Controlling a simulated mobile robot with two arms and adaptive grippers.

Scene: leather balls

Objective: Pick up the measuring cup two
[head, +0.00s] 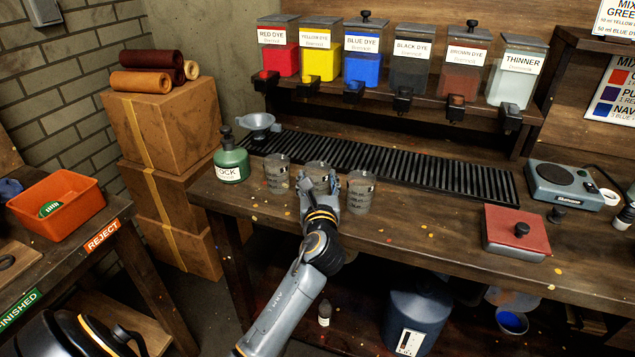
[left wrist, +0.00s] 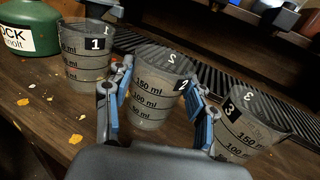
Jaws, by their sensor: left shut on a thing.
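Measuring cup two (left wrist: 150,92) is a clear grey cup with black volume marks and a "2" label, in the middle of a row of three. In the head view its rim (head: 316,168) shows above my left gripper (head: 320,190). The left gripper's two fingers (left wrist: 158,88) are on either side of the cup, shut on it. The cup looks upright at bench height; its base is hidden in the head view, so I cannot tell whether it touches the bench. My right gripper is not in view.
Measuring cup one (head: 277,174) stands close on the left and cup three (head: 359,192) close on the right. A green bottle (head: 231,163) and a funnel (head: 258,122) are further left. A black drip grate (head: 400,163) lies behind. The bench front (head: 430,222) is clear.

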